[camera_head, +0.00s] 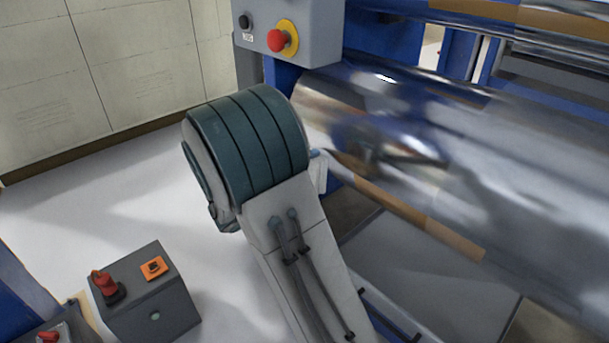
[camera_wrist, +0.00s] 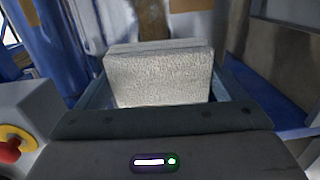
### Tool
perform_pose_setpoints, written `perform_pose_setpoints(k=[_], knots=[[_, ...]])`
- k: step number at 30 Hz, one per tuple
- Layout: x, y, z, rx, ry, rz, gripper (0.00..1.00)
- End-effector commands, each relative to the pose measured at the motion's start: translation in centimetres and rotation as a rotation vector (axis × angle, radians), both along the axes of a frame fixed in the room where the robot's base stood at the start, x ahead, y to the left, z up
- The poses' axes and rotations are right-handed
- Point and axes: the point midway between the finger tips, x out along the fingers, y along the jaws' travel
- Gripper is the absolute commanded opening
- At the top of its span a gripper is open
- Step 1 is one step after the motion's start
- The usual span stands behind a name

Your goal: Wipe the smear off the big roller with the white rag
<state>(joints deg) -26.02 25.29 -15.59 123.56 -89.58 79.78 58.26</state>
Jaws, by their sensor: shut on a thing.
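The big roller (camera_head: 450,170) is a shiny metal cylinder running across the right of the head view. It mirrors its surroundings, and I cannot pick out the smear for certain among the reflections. The white rag (camera_wrist: 158,78) is a thick, folded, textured pad in the middle of the wrist view. My gripper (camera_wrist: 160,92) is shut on it, with a finger at each side. In the head view my arm hides most of the gripper near the roller's left end. I cannot tell whether the rag touches the roller.
A grey control box with a red emergency button (camera_head: 279,40) stands just above the roller's left end; its button also shows in the wrist view (camera_wrist: 10,150). Another shiny roller (camera_head: 470,12) lies behind. A dark box with a red switch (camera_head: 104,283) stands at lower left. White floor lies left.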

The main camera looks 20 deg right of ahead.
Motion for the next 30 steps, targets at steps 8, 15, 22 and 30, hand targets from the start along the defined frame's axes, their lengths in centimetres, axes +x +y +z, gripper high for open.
perform_pose_setpoints(k=[8,15,22,30], knots=[[1.0,-0.1,0.9,-0.043,-0.013,0.054,0.72],[1.8,-2.5,0.9,-0.041,-0.013,0.051,0.72],[2.5,-4.3,0.9,-0.040,-0.012,0.052,0.72],[2.8,-5.1,0.9,-0.040,-0.011,0.053,0.72]])
